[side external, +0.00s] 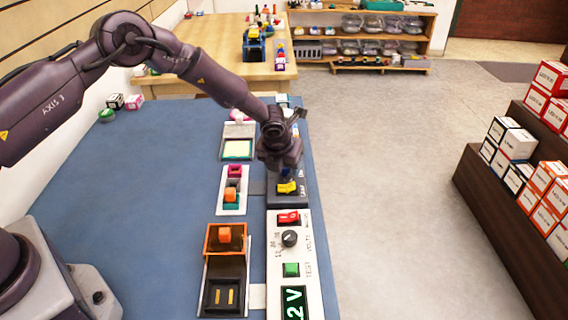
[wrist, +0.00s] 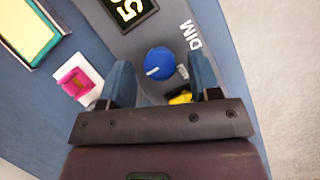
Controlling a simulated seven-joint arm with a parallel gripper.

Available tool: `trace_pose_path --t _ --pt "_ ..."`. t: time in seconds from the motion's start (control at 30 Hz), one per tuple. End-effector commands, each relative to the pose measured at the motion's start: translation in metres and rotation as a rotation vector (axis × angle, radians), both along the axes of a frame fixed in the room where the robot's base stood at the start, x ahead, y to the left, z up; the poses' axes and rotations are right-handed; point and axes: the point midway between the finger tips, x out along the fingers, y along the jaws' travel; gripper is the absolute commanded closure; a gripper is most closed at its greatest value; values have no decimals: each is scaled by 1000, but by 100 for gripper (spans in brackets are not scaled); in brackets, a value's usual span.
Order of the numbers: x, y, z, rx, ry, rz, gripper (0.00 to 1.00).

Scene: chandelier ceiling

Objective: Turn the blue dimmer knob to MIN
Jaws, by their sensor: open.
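The blue dimmer knob (wrist: 160,64) sits on a grey panel in the wrist view, with a white pointer mark toward its lower left. The letters DIM (wrist: 191,35) are printed to its right, and a smaller label beside it is too small to read surely. My gripper (wrist: 158,62) is open, with one finger on each side of the knob and a visible gap to it. In the side external view my gripper (side external: 286,178) points down over the panel row, and the knob cannot be made out there.
A yellow switch (side external: 287,188) lies close by the gripper; it also shows in the wrist view (wrist: 180,97). Nearer stand a red switch (side external: 288,217), black dial (side external: 290,239) and green button (side external: 291,269).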

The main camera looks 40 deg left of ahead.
Motion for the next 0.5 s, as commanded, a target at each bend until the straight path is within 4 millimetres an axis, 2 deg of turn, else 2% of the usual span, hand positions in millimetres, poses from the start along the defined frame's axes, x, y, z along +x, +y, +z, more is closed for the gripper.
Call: trace_pose_path --t 0.2,0.4,0.43,0.5 --pt "0 0 0 0 0 0 43" --pt "0 0 0 0 0 0 89" --pt "0 0 0 0 0 0 92" --pt "0 0 0 0 0 1 92"
